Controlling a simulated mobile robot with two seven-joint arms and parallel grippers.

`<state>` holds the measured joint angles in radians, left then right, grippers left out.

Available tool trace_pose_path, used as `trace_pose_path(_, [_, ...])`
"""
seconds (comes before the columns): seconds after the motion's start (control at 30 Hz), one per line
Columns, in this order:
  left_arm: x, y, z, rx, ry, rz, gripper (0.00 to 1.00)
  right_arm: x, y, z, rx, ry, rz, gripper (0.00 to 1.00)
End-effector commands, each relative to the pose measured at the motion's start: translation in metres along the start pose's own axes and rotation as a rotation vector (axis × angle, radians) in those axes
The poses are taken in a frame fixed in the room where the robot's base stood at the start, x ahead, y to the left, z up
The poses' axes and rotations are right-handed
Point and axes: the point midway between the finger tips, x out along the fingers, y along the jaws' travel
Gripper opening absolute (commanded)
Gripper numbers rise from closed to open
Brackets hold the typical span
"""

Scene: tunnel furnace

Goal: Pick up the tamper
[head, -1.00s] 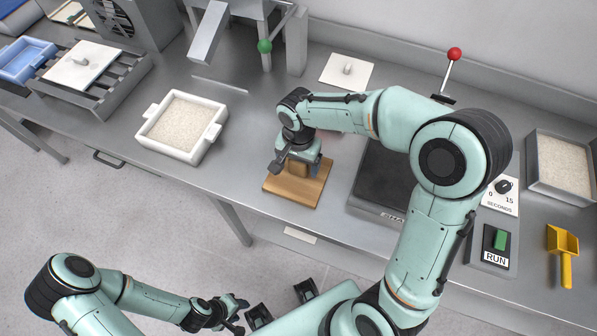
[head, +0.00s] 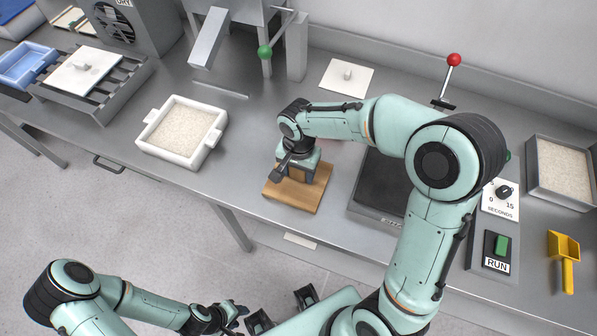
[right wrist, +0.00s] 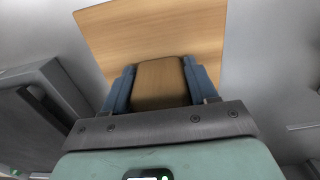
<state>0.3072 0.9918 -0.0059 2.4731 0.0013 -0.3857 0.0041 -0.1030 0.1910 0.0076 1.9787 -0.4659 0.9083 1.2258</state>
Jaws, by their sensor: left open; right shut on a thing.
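The tamper is a flat wooden board (head: 292,196) with a wooden block handle on top. It lies on the steel table in the middle of the head view, between a white tray and a dark plate. My right gripper (head: 296,174) is over it from above and shut on the handle; the right wrist view shows the handle (right wrist: 160,84) between the two blue-grey fingers, with the board (right wrist: 150,35) beyond. I cannot tell any gap between board and table. My left gripper (head: 236,311) is open and empty, low in front of the table.
A white handled tray of pale grains (head: 182,132) stands left of the tamper. A dark plate (head: 380,190) is close on its right. A white lid (head: 346,76), red-knobbed lever (head: 454,61), RUN panel (head: 496,250) and yellow scoop (head: 564,252) stand further off.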

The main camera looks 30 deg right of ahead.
Motion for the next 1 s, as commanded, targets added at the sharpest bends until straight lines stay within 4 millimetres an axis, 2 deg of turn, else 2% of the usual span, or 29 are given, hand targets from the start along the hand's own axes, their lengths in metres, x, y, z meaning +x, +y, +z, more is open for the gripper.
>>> trace_pose_path(0.17, [-0.003,0.002,-0.001,0.001,0.002,0.001,0.43,-0.023,-0.001,-0.001,0.0,0.003,-0.005,0.15])
trace_pose_path(0.27, [-0.006,0.003,-0.002,0.001,0.004,0.001,0.43,-0.045,-0.002,-0.001,0.0,0.005,-0.007,0.15])
trace_pose_path(0.5, [-0.017,0.008,-0.007,0.004,0.011,0.004,0.43,-0.117,-0.002,-0.001,0.0,0.005,-0.009,0.15])
trace_pose_path(0.7, [-0.026,0.013,-0.011,0.006,0.017,0.006,0.43,-0.165,-0.001,-0.001,0.0,0.003,-0.005,0.15])
trace_pose_path(0.83, [-0.03,0.015,-0.013,0.007,0.02,0.007,0.43,-0.184,-0.001,-0.001,0.0,0.003,-0.004,0.15])
trace_pose_path(1.0, [-0.032,0.016,-0.014,0.008,0.021,0.008,0.43,-0.195,0.0,0.0,0.0,0.001,-0.001,0.15])
